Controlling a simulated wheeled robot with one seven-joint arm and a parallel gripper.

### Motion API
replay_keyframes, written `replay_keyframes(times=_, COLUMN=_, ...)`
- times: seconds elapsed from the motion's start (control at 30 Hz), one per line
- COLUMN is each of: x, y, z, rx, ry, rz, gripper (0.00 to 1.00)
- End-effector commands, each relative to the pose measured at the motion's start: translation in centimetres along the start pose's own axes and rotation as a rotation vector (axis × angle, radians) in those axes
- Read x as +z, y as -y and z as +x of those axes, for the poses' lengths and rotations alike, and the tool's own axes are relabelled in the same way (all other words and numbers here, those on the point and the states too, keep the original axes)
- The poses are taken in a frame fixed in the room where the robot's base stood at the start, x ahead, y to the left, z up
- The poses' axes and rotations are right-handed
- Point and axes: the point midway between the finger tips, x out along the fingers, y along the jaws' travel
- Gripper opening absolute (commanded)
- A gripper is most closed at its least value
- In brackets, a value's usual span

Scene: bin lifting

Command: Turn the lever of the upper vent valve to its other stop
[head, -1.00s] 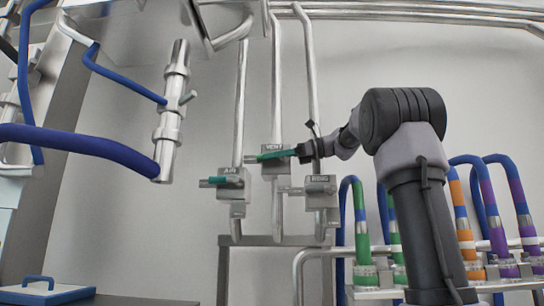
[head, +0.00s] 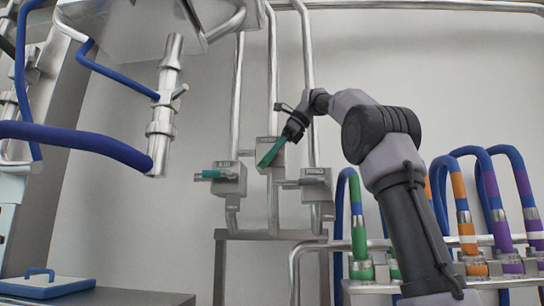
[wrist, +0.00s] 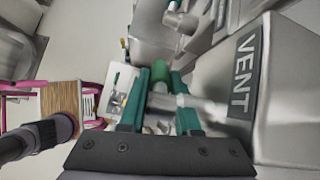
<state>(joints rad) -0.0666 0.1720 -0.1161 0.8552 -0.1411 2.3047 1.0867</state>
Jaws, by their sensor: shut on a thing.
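The vent valve (head: 263,144) is the middle and highest of three grey valve boxes on the pipes in the head view. Its box, lettered VENT (wrist: 243,72), fills the right of the wrist view. Its lever (wrist: 205,108) reaches left from the box as a pale metal stem, with a green sleeve beside the fingers. My gripper (head: 270,155) slants down-left onto the valve from the upper right. Its teal fingers are shut on the lever in the wrist view (wrist: 163,92). In the head view the fingers hide most of the lever.
The air valve (head: 229,182) with a green lever (head: 211,174) stands lower left, and another grey valve (head: 317,187) lower right. Vertical pipes (head: 308,60) run close behind my wrist. Coloured hoses (head: 465,205) stand at the right.

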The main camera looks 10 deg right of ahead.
Motion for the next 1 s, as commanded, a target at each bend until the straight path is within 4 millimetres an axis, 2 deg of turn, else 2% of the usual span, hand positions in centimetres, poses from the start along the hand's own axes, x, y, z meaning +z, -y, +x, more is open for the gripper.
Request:
replay_keyframes(times=0.6, x=-0.14, y=-0.01, z=0.05, rx=0.008, ry=-0.040, rz=-0.002, gripper=0.00)
replay_keyframes(times=0.63, x=-0.14, y=0.00, z=0.05, rx=0.008, ry=-0.040, rz=-0.002, gripper=0.43)
replay_keyframes(times=0.67, x=-0.14, y=-0.01, z=0.04, rx=0.008, ry=-0.040, rz=-0.002, gripper=0.54)
replay_keyframes(times=0.7, x=-0.14, y=-0.01, z=0.04, rx=0.008, ry=-0.039, rz=-0.002, gripper=0.61)
replay_keyframes(times=1.0, x=-0.13, y=-0.02, z=-0.01, rx=0.008, ry=-0.039, rz=-0.001, gripper=0.61)
